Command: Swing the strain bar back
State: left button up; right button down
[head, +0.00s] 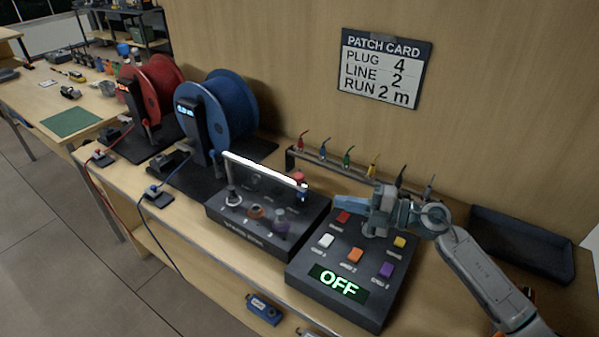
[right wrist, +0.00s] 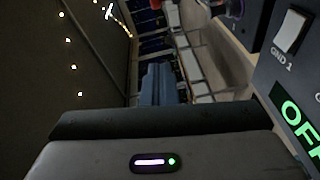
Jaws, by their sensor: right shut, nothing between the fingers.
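The white strain bar (head: 264,170) in the head view lies across the top of a dark box (head: 235,231). It runs from upper left to lower right, above several round sockets. My right gripper (head: 340,201) is shut and empty above the dark button panel. Its fingers point left toward the bar's right end, and a gap shows between them. The shut fingers also show in the right wrist view (right wrist: 158,84); the bar cannot be made out there. My left gripper is not in view.
The button panel (head: 300,266) reads OFF. Blue (head: 231,112) and red (head: 155,75) cable reels stand to the left. A rack of coloured plugs (head: 315,166) stands behind the box. An empty dark tray (head: 523,246) lies at right. The patch card (head: 384,69) hangs on the wall.

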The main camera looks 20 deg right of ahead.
pick_arm(q)
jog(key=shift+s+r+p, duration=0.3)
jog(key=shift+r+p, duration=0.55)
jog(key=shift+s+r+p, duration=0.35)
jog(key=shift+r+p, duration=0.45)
jog(key=shift+p, duration=0.05)
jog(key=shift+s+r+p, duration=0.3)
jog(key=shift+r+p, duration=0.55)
pick_arm(e)
jog(key=w+a, duration=0.6)
jog(key=w, duration=0.3)
jog(key=shift+w+f, duration=0.25)
jog(key=shift+f, duration=0.15)
jog(key=shift+a, duration=0.1)
